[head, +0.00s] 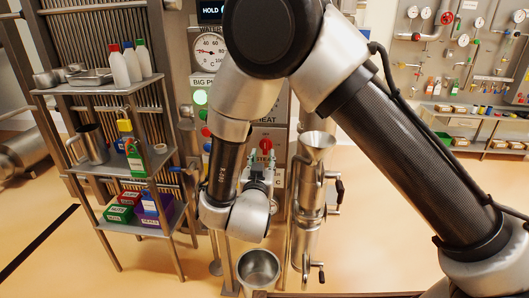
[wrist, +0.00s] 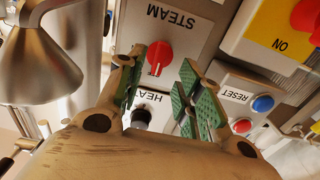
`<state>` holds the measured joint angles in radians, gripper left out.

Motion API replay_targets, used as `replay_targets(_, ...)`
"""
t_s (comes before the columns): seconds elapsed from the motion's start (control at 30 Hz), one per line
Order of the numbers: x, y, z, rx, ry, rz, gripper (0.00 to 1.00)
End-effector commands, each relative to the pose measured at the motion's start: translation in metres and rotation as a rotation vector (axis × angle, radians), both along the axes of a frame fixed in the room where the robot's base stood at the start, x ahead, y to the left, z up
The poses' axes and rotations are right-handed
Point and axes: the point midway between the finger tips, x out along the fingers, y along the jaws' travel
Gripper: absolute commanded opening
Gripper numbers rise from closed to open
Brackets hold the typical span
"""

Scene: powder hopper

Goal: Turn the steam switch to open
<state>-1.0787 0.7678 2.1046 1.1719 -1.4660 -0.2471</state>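The steam switch is a red knob (wrist: 158,55) on a pale plate labelled STEAM, upside down in the wrist view. A light mark shows on the knob's lower side there. In the head view the red knob (head: 266,144) shows just above my gripper (head: 262,165). In the wrist view my gripper (wrist: 161,62) is open, with its green-padded fingers spread. The fingertips lie to the left and right of the knob in the picture, with visible gaps. The fingers look apart from the knob; the exact depth is hard to tell. Nothing is held.
A black HEAT knob (wrist: 141,117) sits close by between the fingers in the wrist view. RESET buttons (wrist: 262,103) and a yellow ON plate (wrist: 275,38) are to the right. A metal funnel (head: 317,148) stands right of my gripper; a shelf rack (head: 105,88) stands left.

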Motion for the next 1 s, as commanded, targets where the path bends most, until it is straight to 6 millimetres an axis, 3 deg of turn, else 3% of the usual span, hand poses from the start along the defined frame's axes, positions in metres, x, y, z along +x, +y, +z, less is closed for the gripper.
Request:
replay_targets(0.1,0.022,-0.003,0.000,0.000,0.000,-0.003,0.36)
replay_targets(0.3,0.048,-0.004,0.000,0.000,0.001,0.000,0.36)
replay_targets(0.67,0.055,-0.004,-0.001,-0.001,0.002,0.002,0.36)
replay_targets(0.87,0.055,-0.004,0.000,-0.001,0.002,0.002,0.00)
replay_targets(1.0,0.055,-0.004,0.000,0.000,0.002,0.002,0.00)
